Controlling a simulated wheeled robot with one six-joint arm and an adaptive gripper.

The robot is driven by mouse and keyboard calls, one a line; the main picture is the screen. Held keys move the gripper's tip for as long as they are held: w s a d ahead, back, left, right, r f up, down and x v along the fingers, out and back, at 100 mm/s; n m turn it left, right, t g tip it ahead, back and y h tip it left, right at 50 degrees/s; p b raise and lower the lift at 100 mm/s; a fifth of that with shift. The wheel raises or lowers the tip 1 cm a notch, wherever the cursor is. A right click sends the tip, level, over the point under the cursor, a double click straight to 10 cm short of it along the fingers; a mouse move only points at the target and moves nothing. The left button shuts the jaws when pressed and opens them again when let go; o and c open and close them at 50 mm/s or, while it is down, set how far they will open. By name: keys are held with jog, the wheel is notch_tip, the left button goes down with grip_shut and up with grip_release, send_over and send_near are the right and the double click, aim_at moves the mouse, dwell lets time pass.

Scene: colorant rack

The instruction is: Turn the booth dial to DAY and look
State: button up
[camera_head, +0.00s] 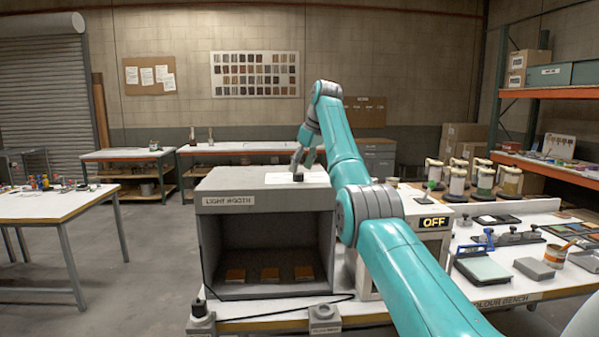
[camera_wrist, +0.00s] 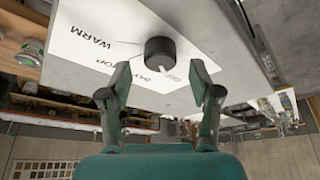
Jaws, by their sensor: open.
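The grey light booth (camera_head: 216,185) stands on the bench, its inside dark, with three brown sample blocks (camera_head: 270,274) on its floor. The black round dial (camera_head: 298,178) is on the booth's top, on a white label plate (camera_head: 275,178). In the wrist view the dial (camera_wrist: 160,55) is surrounded by printed words; WARM and DAY are readable, others are partly hidden or cut. I cannot tell the dial's pointer direction. My gripper (camera_head: 300,165) is open above the dial. In the wrist view its two fingertips (camera_wrist: 160,68) are on either side of the dial, apart from it.
A small display (camera_head: 434,222) right of the booth reads OFF. To its right the bench holds jars (camera_head: 485,183), a blue-handled tool (camera_head: 490,238), a grey block (camera_head: 534,268) and an orange-brown pot (camera_head: 554,252). A black cable (camera_head: 270,303) runs along the bench front.

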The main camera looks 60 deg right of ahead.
jog(key=shift+x, duration=1.15)
jog(key=c, duration=1.1)
jog(key=m+h, duration=0.1)
jog(key=m, duration=0.2)
jog(key=shift+a+m+g, duration=0.15)
jog(key=shift+m+g, duration=0.15)
jog(key=shift+m, duration=0.1)
jog(key=shift+m+g+h, duration=0.4)
jog(key=shift+m+h, duration=0.4)
jog(key=shift+m, duration=1.1)
